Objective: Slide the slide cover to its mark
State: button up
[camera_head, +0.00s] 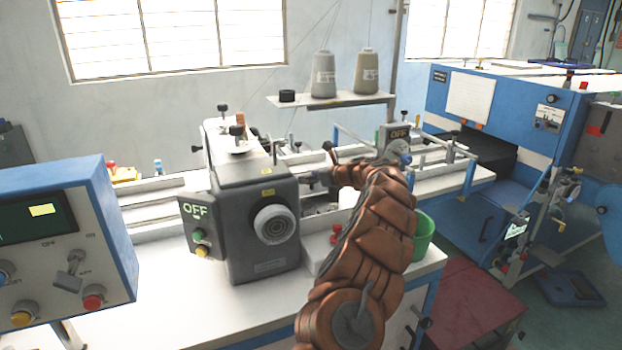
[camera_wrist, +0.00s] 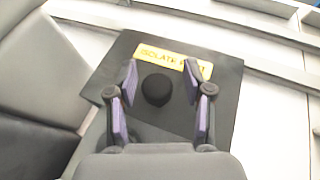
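A dark flat plate (camera_wrist: 228,92), which looks like the slide cover, lies on the pale machine bed in the wrist view. It carries a round black knob (camera_wrist: 156,92) and a yellow label (camera_wrist: 172,60) reading "ISOLATE" with its end partly hidden by a finger. My gripper (camera_wrist: 160,76) is open, with one purple-padded finger on each side of the knob and a visible gap to both. I cannot tell how high the fingers are above the plate. No mark for the cover can be made out. In the head view my arm largely hides this spot.
The grey sewing machine head (camera_head: 253,215) with its "OFF" panel (camera_head: 196,219) stands left of my arm. A green bin (camera_head: 424,238) is right of it. A blue control box (camera_head: 68,240) is at left. A thread shelf (camera_head: 330,99) stands behind.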

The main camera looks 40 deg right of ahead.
dwell(0.3)
jog(key=v, duration=1.2)
dwell(0.8)
